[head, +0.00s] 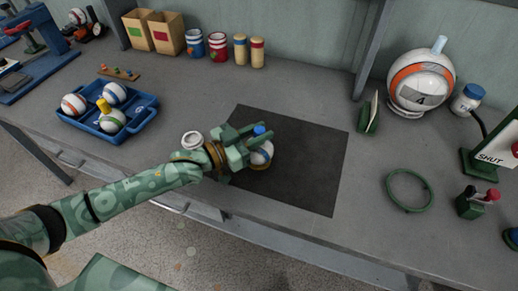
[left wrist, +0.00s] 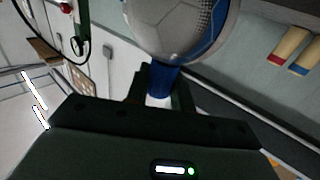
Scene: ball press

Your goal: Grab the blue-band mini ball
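A white ball with a blue plug on top (head: 261,153) is over the dark mat at my left gripper; in the left wrist view the ball (left wrist: 180,28) shows a blue band. My left gripper (head: 250,143) has its fingers close on both sides of the blue plug (left wrist: 162,82), with the ball below it. A golden ring shows under the ball; I cannot tell whether they touch. Another blue-band mini ball (head: 115,93) lies in the blue tray (head: 142,118), beside a red-band ball (head: 73,104) and a green-band ball (head: 112,121). My right gripper is not in view.
A white ring (head: 192,140) lies left of the dark mat (head: 310,165). A green ring (head: 408,190), a large orange-band ball (head: 421,82) and a green stand with a sign (head: 490,157) are at right. Boxes and cans line the back. The mat's right part is clear.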

